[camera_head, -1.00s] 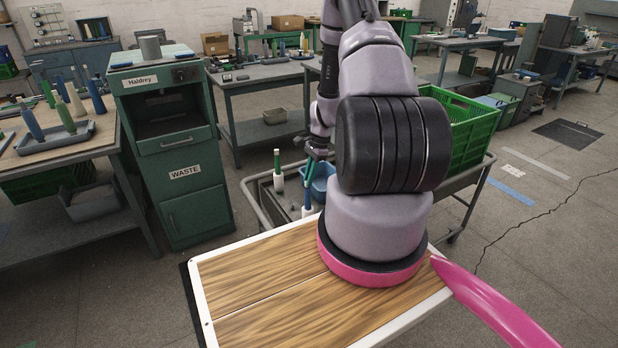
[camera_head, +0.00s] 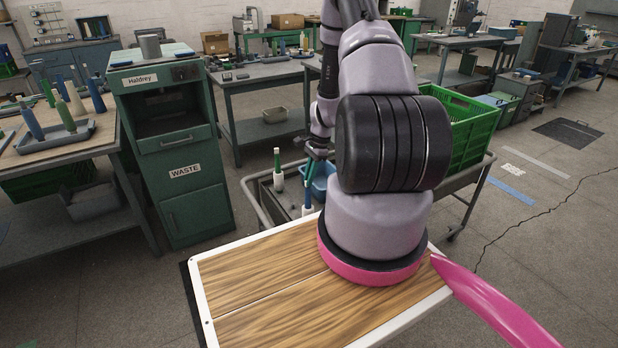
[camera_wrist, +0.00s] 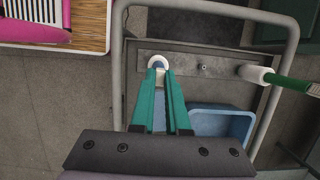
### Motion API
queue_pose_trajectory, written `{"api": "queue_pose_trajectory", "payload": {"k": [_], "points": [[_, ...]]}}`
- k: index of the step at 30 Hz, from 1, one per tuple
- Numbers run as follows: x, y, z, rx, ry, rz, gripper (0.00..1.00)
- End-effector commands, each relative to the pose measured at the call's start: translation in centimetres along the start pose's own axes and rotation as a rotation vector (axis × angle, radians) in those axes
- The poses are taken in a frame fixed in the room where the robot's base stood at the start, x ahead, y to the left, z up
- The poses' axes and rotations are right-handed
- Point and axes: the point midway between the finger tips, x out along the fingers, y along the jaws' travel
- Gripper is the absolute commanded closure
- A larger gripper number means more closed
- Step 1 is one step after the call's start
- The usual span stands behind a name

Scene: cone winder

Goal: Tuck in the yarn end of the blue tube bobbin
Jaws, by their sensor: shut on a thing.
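The blue tube bobbin (camera_head: 308,200) stands upright on the cart, with white yarn low on its blue tube. In the wrist view its white, round yarn part (camera_wrist: 158,60) shows just beyond the fingertips. My gripper (camera_head: 317,150) has teal fingers and is above the cart at this bobbin. In the wrist view my gripper (camera_wrist: 160,76) is shut on the blue tube, which shows between the fingers. The fingers partly hide the tube. I cannot make out the loose yarn end.
A green-tube bobbin (camera_head: 277,168) with white yarn stands to the left on the cart; it also shows in the wrist view (camera_wrist: 290,82). A blue bin (camera_wrist: 225,125) is close to the fingers. The cart's rail (camera_wrist: 284,75) surrounds them. A green crate (camera_head: 474,125) stands right.

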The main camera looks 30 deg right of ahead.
Motion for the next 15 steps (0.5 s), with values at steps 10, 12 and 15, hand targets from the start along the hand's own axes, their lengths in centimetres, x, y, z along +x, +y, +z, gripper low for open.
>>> {"api": "queue_pose_trajectory", "payload": {"k": [10, 12, 15], "points": [[0.01, -0.01, -0.01, 0.0, 0.0, 0.0, 0.6], [0.0, -0.01, -0.01, 0.0, 0.0, 0.0, 0.52], [0.0, -0.01, -0.01, 0.0, 0.0, 0.0, 0.52]]}}
